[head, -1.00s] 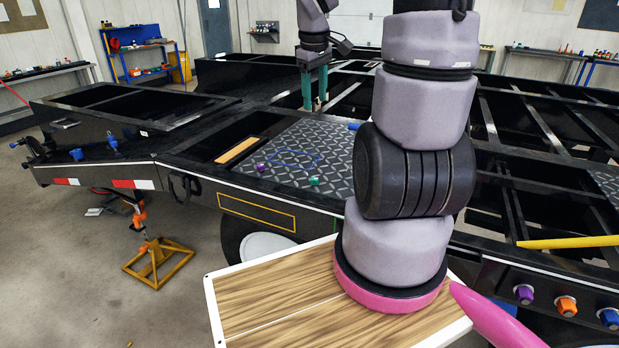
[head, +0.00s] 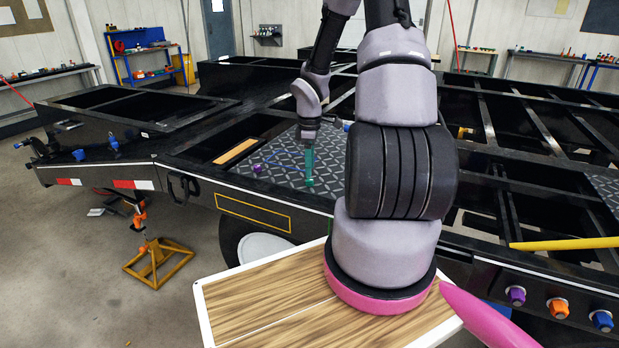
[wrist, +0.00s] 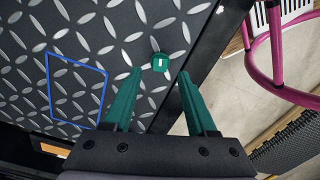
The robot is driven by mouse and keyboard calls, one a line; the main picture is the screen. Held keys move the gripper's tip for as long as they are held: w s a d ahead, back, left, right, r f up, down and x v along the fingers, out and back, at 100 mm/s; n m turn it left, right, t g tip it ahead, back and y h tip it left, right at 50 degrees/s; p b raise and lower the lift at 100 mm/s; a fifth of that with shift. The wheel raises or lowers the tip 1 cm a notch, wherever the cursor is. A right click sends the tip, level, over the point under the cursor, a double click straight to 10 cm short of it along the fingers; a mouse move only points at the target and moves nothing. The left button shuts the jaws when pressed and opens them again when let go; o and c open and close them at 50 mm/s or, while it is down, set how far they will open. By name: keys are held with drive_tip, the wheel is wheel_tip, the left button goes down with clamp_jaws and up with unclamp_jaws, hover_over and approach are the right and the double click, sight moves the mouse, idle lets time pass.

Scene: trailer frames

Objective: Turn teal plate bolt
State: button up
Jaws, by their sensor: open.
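The teal plate bolt (wrist: 160,62) stands on the dark diamond plate near the plate's edge in the wrist view, with a small white mark on its top. It also shows in the head view (head: 309,183), just below my fingers. My gripper (wrist: 157,72) has its two teal fingers spread, one on each side of the bolt's line, and nothing is between them. In the head view my gripper (head: 309,172) points down over the bolt. I cannot tell the height gap between fingertips and bolt.
A purple bolt (head: 258,168) sits on the diamond plate (head: 333,165) to the left. A blue outlined square (wrist: 75,90) marks the plate. The black trailer frame (head: 190,164) borders it. Purple, orange (head: 558,308) and blue knobs line the right side rail.

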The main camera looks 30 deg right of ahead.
sight(310, 180)
drive_tip(key=shift+f, duration=2.3)
drive_tip(key=shift+c, duration=0.3)
clamp_jaws()
